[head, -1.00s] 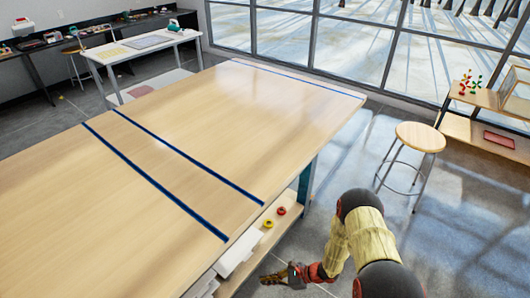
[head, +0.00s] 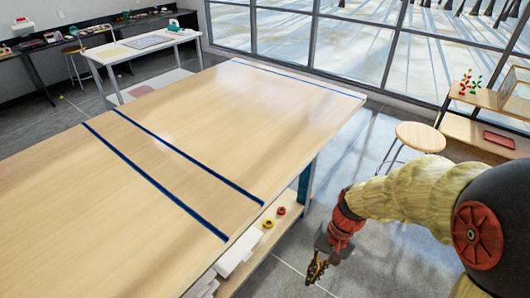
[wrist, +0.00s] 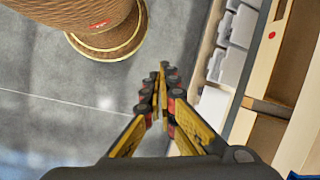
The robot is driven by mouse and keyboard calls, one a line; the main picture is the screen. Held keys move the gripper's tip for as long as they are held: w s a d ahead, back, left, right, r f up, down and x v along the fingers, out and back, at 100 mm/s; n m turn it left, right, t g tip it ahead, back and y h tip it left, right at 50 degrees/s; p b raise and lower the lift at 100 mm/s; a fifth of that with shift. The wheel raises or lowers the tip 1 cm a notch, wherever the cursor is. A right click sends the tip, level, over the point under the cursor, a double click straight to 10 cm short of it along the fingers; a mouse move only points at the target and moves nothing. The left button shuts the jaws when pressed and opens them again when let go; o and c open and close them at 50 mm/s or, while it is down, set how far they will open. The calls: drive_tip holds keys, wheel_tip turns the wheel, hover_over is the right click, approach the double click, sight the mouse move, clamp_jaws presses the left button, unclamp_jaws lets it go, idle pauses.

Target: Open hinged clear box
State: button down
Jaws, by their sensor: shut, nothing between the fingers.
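My gripper (head: 316,268) hangs low beside the right side of the large wooden table, above the floor. In the wrist view its black and yellow fingers (wrist: 161,92) are together, with nothing between them. I cannot make out a hinged clear box for certain in either view. A pale framed panel (head: 516,84), perhaps clear, stands on the wooden shelf unit at the far right edge; whether it is part of a box I cannot tell. My gripper is well away from it.
The large table top (head: 160,140) is bare except for blue stripes. Its lower shelf holds white boxes (head: 238,254), also in the wrist view (wrist: 236,30), and a yellow roll (head: 268,224). A round stool (head: 420,137) and a red tray (head: 499,140) are at the right.

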drive_tip(key=s+d+r+n+t+h, duration=0.1)
drive_tip(key=s+d+r+t, duration=0.1)
drive_tip(key=r, duration=0.4)
drive_tip(key=s+d+r+n+t+h, duration=0.1)
drive_tip(key=s+r+t, duration=0.1)
drive_tip(key=r, duration=0.5)
drive_tip(key=s+d+r+n+t+h, duration=0.1)
drive_tip(key=s+d+r+t, duration=0.1)
drive_tip(key=r, duration=0.5)
drive_tip(key=shift+s+d+r+n+t, duration=0.3)
drive_tip(key=shift+s+d+t, duration=0.1)
drive_tip(key=shift+t, duration=0.4)
drive_tip(key=c, duration=2.5)
unclamp_jaws()
drive_tip(key=shift+s+a+r, duration=0.1)
drive_tip(key=shift+r, duration=0.35)
drive_tip(key=shift+o, duration=1.3)
